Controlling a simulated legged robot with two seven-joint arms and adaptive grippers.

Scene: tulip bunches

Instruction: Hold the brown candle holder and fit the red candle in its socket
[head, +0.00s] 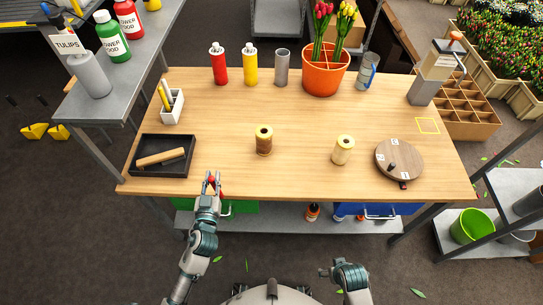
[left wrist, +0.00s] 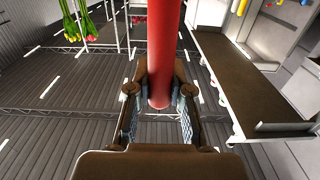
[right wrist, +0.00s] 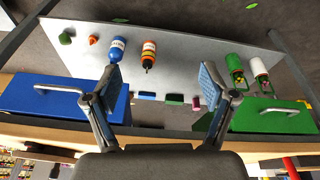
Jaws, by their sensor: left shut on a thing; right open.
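A red cylinder (left wrist: 160,60), which could be the red candle, is between the fingers of my left gripper (head: 212,183). The gripper is shut on it at the table's front edge, and only a little red shows in the head view. My right gripper (right wrist: 162,85) is open and empty, below and in front of the table; it also shows in the head view (head: 325,271).
A black tray (head: 140,170) with a wooden roller lies at the left, beside a white pen holder (head: 172,106). A round wooden turntable (head: 400,158) is at the right. Bottles and an orange tulip pot (head: 326,80) line the back. The middle of the table (head: 300,120) is mostly clear.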

